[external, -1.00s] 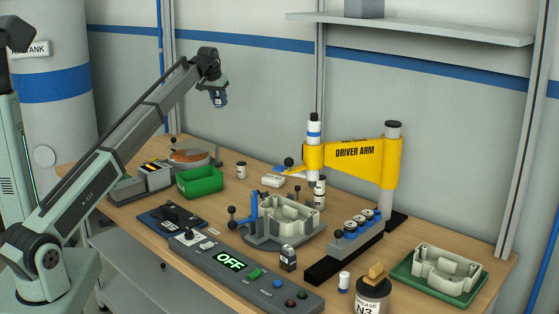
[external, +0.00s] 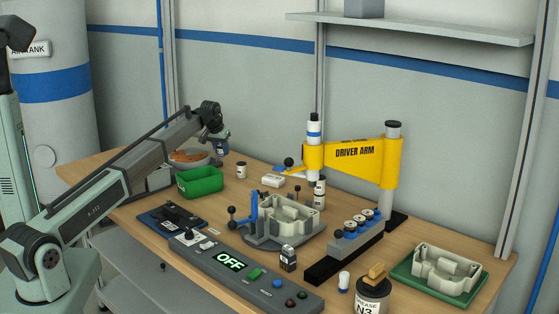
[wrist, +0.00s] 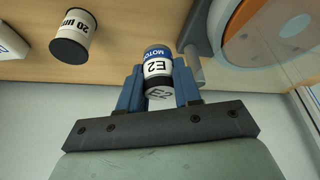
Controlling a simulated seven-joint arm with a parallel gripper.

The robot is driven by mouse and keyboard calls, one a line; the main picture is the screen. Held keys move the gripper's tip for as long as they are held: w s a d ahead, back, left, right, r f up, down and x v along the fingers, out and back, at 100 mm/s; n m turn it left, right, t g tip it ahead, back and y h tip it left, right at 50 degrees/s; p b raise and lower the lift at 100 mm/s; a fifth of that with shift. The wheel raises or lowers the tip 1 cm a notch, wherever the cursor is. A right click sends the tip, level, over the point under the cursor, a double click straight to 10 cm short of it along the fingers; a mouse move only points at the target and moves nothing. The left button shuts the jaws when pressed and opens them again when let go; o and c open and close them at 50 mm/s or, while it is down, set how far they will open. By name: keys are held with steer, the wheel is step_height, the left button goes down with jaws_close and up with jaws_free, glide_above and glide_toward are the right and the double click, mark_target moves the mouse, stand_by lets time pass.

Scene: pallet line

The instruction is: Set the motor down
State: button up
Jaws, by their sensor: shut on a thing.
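The motor (wrist: 157,66) is a small cylinder with a blue band, a white label reading "E2" and a dark end. My gripper (wrist: 160,85) is shut on it, with one blue finger on each side. In the external view my gripper (external: 218,137) points down over the back left of the bench, behind the green bin, and the motor (external: 221,147) shows small beneath it. It is beside the round dish-like machine with an orange top (external: 188,156). I cannot tell whether the motor touches anything below.
The green bin (external: 201,184) stands in front of my gripper. A small white can (external: 241,170) and a white box (external: 272,181) stand to its right; the can also shows in the wrist view (wrist: 72,40). The yellow driver arm (external: 352,152) is farther right.

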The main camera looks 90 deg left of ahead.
steer(key=shift+f, duration=3.3)
steer(key=o, duration=0.8)
steer(key=shift+f, duration=0.15)
steer(key=v, duration=1.2)
